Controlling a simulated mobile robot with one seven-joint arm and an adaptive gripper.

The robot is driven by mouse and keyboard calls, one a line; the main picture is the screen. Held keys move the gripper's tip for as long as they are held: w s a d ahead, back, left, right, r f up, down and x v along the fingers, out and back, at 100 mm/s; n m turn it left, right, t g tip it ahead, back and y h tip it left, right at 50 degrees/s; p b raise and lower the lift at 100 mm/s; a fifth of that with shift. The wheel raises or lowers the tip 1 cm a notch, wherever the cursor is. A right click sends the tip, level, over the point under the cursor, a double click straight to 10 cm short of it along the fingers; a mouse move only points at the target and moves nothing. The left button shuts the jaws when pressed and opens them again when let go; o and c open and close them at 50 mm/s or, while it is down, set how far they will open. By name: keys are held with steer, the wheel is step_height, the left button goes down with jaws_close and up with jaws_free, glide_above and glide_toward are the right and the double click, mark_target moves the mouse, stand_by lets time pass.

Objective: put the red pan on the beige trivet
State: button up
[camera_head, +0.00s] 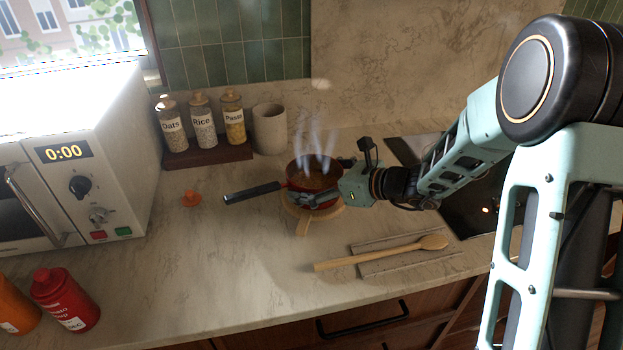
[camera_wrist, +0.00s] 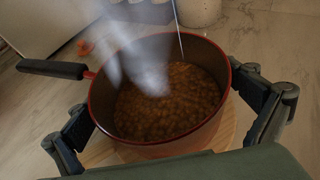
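The red pan (camera_head: 296,178), with a black handle pointing left, holds steaming brown food. It is level over the round beige trivet (camera_head: 336,211), whose short handle points toward the front. In the wrist view the pan (camera_wrist: 165,145) fills the middle, and the pale wood of the trivet (camera_wrist: 226,133) shows beneath it. I cannot tell for sure whether the pan's base touches the trivet. My gripper (camera_wrist: 160,95) has one finger on each side of the pan's body, and both fingers look close against its wall. In the head view my gripper (camera_head: 310,195) reaches in from the right.
A wooden spoon (camera_head: 380,254) lies on a grey board (camera_head: 400,262) in front. A jar rack (camera_head: 206,154) and a beige cup (camera_head: 270,130) stand behind. An orange stopper-like piece (camera_head: 191,198) lies left of the pan handle. The microwave (camera_head: 110,150) is far left; a dark hob (camera_head: 470,205) is right.

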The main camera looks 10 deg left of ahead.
steer(key=shift+r, duration=0.15)
steer(key=shift+d+r, duration=0.1)
steer(key=shift+d, duration=0.2)
steer(key=v, duration=1.1)
steer(key=shift+s+p, duration=0.2)
steer(key=shift+p, duration=0.15)
steer(key=shift+w+d, duration=0.1)
steer(key=shift+d, duration=0.1)
